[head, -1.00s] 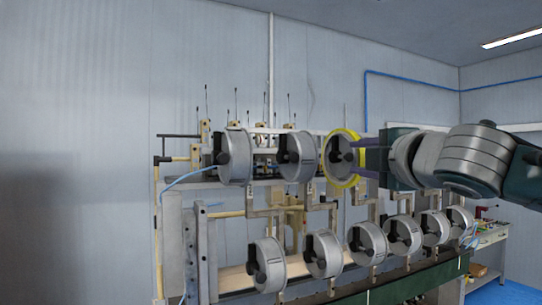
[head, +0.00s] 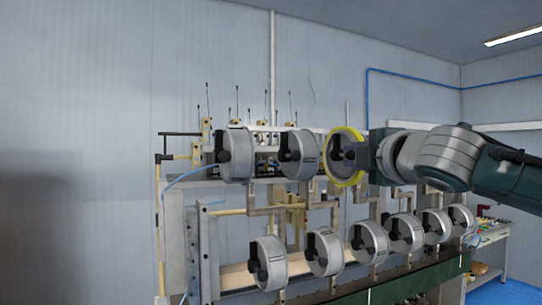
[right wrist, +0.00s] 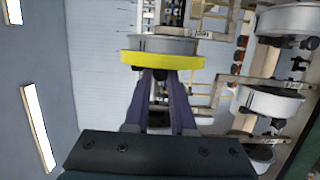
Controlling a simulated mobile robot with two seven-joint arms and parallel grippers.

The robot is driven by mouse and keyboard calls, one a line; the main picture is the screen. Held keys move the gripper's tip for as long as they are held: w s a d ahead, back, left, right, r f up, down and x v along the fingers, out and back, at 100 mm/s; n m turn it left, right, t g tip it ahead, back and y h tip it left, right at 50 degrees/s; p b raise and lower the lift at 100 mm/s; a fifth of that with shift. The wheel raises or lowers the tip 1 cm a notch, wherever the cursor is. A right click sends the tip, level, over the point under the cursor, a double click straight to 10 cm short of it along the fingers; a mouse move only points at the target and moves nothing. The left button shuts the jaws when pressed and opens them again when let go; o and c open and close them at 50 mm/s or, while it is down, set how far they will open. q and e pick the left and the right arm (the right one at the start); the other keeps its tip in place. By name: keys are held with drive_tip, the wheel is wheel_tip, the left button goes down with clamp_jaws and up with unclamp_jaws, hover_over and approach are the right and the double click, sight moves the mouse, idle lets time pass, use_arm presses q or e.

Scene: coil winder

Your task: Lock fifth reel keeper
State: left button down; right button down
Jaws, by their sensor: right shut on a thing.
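The yellow-rimmed reel (head: 347,133) is the third in the upper row of the winder rack. Its black keeper (head: 338,159) sits at the hub, partly hidden by my fingers. My right gripper (head: 352,156) comes in from the right and is shut on this keeper. In the right wrist view the purple fingers (right wrist: 160,82) reach up to the reel's yellow rim (right wrist: 185,61), and the part gripped between them is mostly hidden. My left gripper is not in view.
Two grey reels (head: 236,155) (head: 300,155) with black keepers stand left of it on the upper row. Several more reels (head: 323,252) hang on the lower row. A blue hose (head: 188,177) runs at the left. A workbench (head: 490,236) stands far right.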

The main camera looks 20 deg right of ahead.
idle(0.4)
drive_tip(key=shift+s+d, duration=0.15)
drive_tip(key=shift+s, duration=1)
drive_tip(key=c, duration=0.9)
unclamp_jaws()
drive_tip(key=shift+s, duration=0.1)
drive_tip(key=s+a, duration=0.1)
drive_tip(key=s, duration=0.6)
drive_tip(key=shift+a, duration=0.25)
